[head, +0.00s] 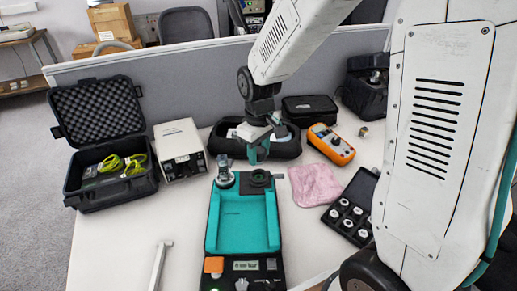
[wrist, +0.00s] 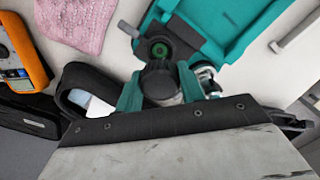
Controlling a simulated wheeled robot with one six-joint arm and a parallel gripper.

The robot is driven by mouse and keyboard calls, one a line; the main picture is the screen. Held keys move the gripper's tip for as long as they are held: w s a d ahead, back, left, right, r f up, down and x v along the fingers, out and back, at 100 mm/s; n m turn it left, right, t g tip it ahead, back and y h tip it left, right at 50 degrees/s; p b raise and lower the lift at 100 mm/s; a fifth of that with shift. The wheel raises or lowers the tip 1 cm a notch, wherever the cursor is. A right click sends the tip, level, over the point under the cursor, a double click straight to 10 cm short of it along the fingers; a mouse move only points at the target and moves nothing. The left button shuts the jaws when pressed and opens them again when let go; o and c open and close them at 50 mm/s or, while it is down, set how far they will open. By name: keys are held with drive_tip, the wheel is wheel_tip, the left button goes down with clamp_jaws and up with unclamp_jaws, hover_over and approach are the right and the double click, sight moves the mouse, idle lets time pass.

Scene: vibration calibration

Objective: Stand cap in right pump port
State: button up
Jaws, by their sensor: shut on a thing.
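The pump (head: 243,222) is a teal and black unit in the middle of the table; its teal tray also shows in the wrist view (wrist: 222,22). Its right port (head: 260,178) is a dark square block with a round hole, and it appears in the wrist view (wrist: 161,48) just beyond the fingertips. A metal fitting (head: 224,177) stands upright at the left port. My gripper (head: 257,152) is above and behind the right port. In the wrist view its teal fingers (wrist: 158,92) are shut on the dark-topped cap (wrist: 160,77). The cap's lower end is hidden.
A black open case (head: 262,140) lies behind the pump. An orange meter (head: 331,144), a pink cloth (head: 315,185) and a black tray of round parts (head: 350,207) are to the right. A white box (head: 180,150) and open hard case (head: 108,150) stand left.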

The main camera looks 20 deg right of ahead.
drive_tip(key=shift+f, duration=2.9)
drive_tip(key=shift+f, duration=0.15)
